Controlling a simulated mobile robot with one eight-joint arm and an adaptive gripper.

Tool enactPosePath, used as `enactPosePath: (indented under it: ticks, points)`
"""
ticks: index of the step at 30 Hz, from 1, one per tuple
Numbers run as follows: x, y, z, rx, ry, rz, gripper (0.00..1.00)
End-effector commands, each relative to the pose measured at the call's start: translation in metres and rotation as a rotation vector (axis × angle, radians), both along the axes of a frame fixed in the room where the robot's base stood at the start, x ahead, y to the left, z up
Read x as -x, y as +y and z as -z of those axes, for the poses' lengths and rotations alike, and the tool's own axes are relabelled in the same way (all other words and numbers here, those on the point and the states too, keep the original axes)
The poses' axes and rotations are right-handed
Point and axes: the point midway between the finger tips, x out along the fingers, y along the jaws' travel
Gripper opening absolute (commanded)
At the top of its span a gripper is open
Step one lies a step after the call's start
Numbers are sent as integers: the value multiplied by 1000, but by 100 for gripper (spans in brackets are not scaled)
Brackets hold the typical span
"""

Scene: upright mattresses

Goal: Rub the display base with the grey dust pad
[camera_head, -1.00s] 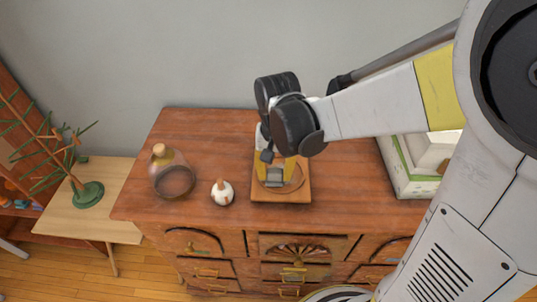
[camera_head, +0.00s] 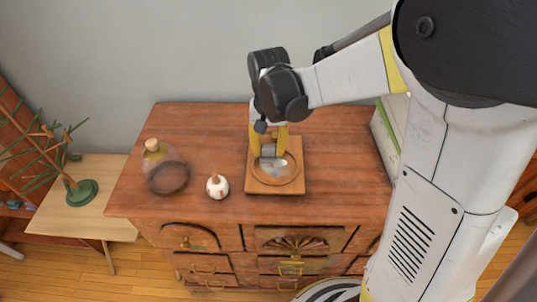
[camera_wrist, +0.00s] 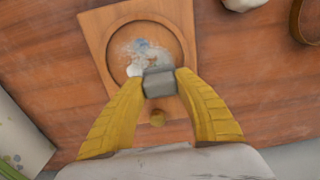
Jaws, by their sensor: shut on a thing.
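The display base (camera_head: 255,184) is a square wooden plate with a round recess, lying on the dresser top. It also shows in the wrist view (camera_wrist: 101,32), with a pale white and bluish dust patch (camera_wrist: 146,54) in the recess. My gripper (camera_head: 268,150) points down over the back part of the base. Its yellow fingers are shut on the grey dust pad (camera_wrist: 159,83), a small grey block. In the wrist view the pad overlaps the recess rim beside the dust. I cannot tell whether it touches the wood.
A glass dome with a cork knob (camera_head: 152,145) and a small white garlic-like thing (camera_head: 217,186) stand left of the base on the wooden dresser (camera_head: 215,125). A white and green box (camera_head: 386,135) is at the right.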

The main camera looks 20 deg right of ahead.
Motion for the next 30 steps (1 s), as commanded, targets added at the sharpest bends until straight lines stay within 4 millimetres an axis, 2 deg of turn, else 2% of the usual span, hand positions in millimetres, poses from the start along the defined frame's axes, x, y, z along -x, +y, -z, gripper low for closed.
enactPosePath:
  ticks: [3, 12, 21, 30]
  points:
    - [-9, -2, 0, -1, -1, 1, 0]
    - [-7, -1, 0, -1, -1, 0, 0]
    - [21, 5, 0, -1, -1, 0, 0]
    - [41, 10, 0, -1, -1, -1, 0]
